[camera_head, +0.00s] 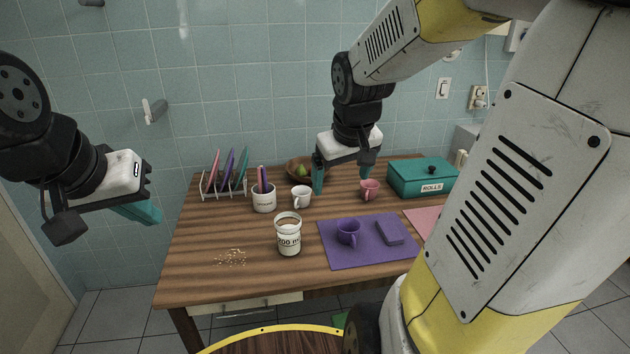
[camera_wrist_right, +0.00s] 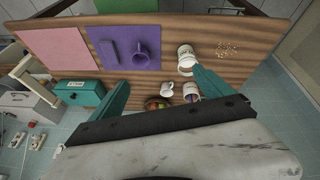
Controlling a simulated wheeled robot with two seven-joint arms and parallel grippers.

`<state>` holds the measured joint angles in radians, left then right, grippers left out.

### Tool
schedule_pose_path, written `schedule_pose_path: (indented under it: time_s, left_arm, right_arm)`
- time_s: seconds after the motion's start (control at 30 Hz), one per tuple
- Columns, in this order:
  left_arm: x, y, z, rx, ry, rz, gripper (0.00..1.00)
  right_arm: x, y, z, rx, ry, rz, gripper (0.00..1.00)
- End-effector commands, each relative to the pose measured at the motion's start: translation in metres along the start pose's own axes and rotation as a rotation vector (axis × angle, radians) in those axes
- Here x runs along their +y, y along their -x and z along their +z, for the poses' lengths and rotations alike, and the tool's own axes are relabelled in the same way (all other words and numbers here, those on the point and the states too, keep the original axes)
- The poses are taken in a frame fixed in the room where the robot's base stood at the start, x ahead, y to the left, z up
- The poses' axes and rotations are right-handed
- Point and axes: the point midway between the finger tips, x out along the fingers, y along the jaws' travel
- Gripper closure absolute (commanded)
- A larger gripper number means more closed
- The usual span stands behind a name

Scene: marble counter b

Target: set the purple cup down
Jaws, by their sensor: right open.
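The purple cup (camera_head: 349,232) stands upright on the purple mat (camera_head: 345,255), next to a purple block (camera_head: 390,232). In the right wrist view the cup (camera_wrist_right: 141,52) also rests on the purple mat (camera_wrist_right: 125,33). My right gripper (camera_head: 342,180) is open and empty, above the back of the table, behind the cup and apart from it.
A white jar (camera_head: 289,236), white mug (camera_head: 301,197), pink cup (camera_head: 369,190), utensil pot (camera_head: 264,200), dish rack (camera_head: 224,184), fruit bowl (camera_head: 300,167) and teal box (camera_head: 422,177) stand around. A pink mat (camera_head: 420,218) lies right. The table's front left is mostly clear.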

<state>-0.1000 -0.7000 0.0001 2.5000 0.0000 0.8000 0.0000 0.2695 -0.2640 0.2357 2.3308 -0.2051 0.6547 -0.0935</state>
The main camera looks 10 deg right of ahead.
Motion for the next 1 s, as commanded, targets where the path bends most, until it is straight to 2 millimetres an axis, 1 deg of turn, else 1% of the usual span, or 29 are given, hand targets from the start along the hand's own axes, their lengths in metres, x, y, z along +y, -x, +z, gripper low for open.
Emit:
schedule_pose_path:
  time_s: [0.03,0.1,0.2,0.3,0.4,0.5,1.0]
  left_arm:
    - [0.000,0.000,0.000,0.000,0.000,0.000,1.00]
    - [0.000,0.000,0.000,0.000,0.000,0.000,1.00]
    - [0.000,0.000,0.000,0.000,0.000,0.000,1.00]
    - [0.000,0.000,0.000,0.000,0.000,0.000,1.00]
    - [0.000,0.000,0.000,0.000,0.000,0.000,1.00]
    - [0.000,0.000,0.000,0.000,0.000,0.000,1.00]
    - [0.000,0.000,0.000,0.000,0.000,0.000,1.00]
  right_arm:
    - [-0.012,0.020,0.008,0.033,-0.018,-0.013,0.09]
    - [-0.026,0.041,0.021,0.066,-0.056,-0.045,0.09]
    - [-0.044,0.064,0.040,0.108,-0.101,-0.103,0.09]
    - [-0.058,0.079,0.055,0.136,-0.135,-0.162,0.09]
    - [-0.066,0.088,0.065,0.153,-0.155,-0.204,0.09]
    - [-0.070,0.091,0.070,0.157,-0.165,-0.224,0.09]
    - [-0.070,0.091,0.070,0.158,-0.166,-0.226,0.09]
